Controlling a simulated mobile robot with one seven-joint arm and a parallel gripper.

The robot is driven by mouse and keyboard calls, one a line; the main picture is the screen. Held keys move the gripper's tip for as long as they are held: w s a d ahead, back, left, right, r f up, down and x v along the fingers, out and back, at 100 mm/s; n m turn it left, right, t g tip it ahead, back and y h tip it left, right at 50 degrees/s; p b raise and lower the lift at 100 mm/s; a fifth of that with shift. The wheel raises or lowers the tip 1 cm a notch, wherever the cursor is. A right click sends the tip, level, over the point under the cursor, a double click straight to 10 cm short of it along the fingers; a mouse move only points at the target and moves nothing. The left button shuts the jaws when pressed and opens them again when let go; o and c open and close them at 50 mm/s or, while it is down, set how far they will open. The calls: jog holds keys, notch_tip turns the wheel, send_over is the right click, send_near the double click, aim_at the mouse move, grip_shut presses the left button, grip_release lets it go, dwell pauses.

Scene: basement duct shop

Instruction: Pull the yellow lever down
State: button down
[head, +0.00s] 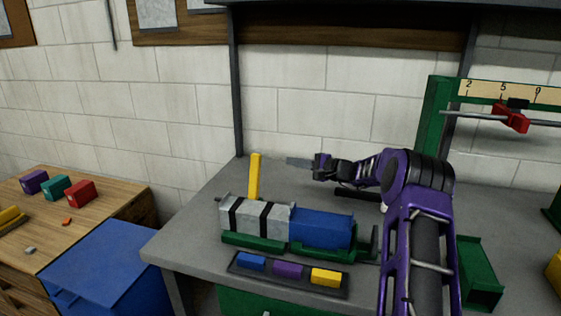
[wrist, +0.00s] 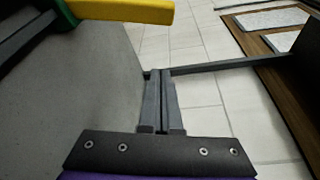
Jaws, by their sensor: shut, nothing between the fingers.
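The yellow lever (head: 254,176) stands nearly upright at the left back of the green-based device (head: 290,247) on the grey bench. Its foot is hidden behind the grey-and-black block (head: 250,216). My gripper (head: 290,161) is to the right of the lever, near the height of its top, with a visible gap between them. In the wrist view the lever (wrist: 120,11) crosses the upper left from a green mount, apart from my fingers. My gripper's fingers (wrist: 160,74) lie together there, shut and empty.
A blue block (head: 321,228) lies on the device. A dark tray (head: 288,275) with blue, purple and yellow blocks sits in front. A green frame with a scale (head: 508,92) and red slider stands right. A wooden table (head: 90,195) is left. The wall is close behind.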

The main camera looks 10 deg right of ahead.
aim_at(255, 180)
jog(key=w+a+p, duration=0.1)
jog(key=w+a, duration=0.2)
jog(key=a, duration=0.5)
jog(key=shift+w+r, duration=0.15)
jog(key=shift+w, duration=0.05)
dwell(0.3)
jog(key=shift+b, duration=0.3)
